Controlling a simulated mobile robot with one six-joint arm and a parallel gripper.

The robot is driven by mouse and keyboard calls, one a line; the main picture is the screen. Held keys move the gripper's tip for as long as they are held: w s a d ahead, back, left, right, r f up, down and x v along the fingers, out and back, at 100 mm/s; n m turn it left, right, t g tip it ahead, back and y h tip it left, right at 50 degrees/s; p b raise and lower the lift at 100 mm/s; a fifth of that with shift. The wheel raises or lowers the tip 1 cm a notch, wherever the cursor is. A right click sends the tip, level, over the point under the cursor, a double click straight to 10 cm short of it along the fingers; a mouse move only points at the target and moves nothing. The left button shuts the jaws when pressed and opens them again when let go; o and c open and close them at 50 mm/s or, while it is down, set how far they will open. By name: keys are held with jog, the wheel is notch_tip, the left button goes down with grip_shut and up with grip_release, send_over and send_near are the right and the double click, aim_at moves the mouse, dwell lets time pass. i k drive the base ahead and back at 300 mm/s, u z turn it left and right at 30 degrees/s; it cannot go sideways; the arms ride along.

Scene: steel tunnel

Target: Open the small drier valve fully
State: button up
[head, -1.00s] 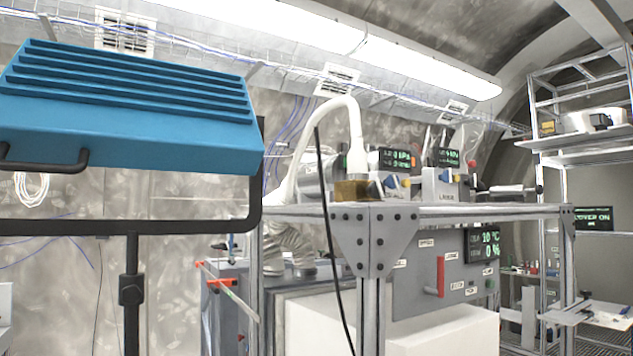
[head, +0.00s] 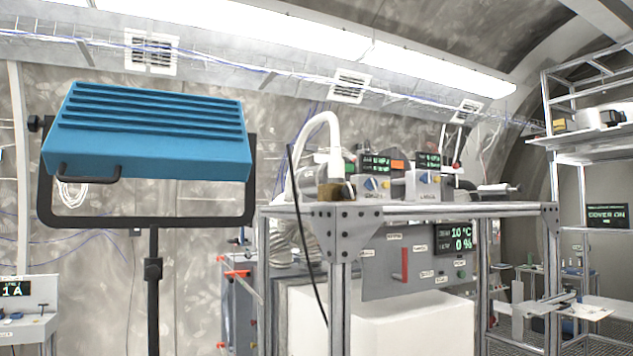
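No part is clearly readable as the small drier valve. A grey panel (head: 375,279) under the frame's top carries a red upright handle (head: 405,264), several small labels too small to read, and a display (head: 455,239) showing 10 °C and 0 %. A small green knob (head: 461,262) sits below the display. My gripper is not in view.
A blue lamp (head: 150,135) on a black stand fills the left. An aluminium frame (head: 340,270) stands mid-view, with a white hose (head: 308,135) and small instruments on top. Shelving (head: 555,180) stands right. A console (head: 22,320) reads 1 A at lower left.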

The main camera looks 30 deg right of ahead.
aim_at(371, 183)
jog(key=u, duration=0.7)
jog(key=k, duration=0.1)
jog(key=z, duration=1.5)
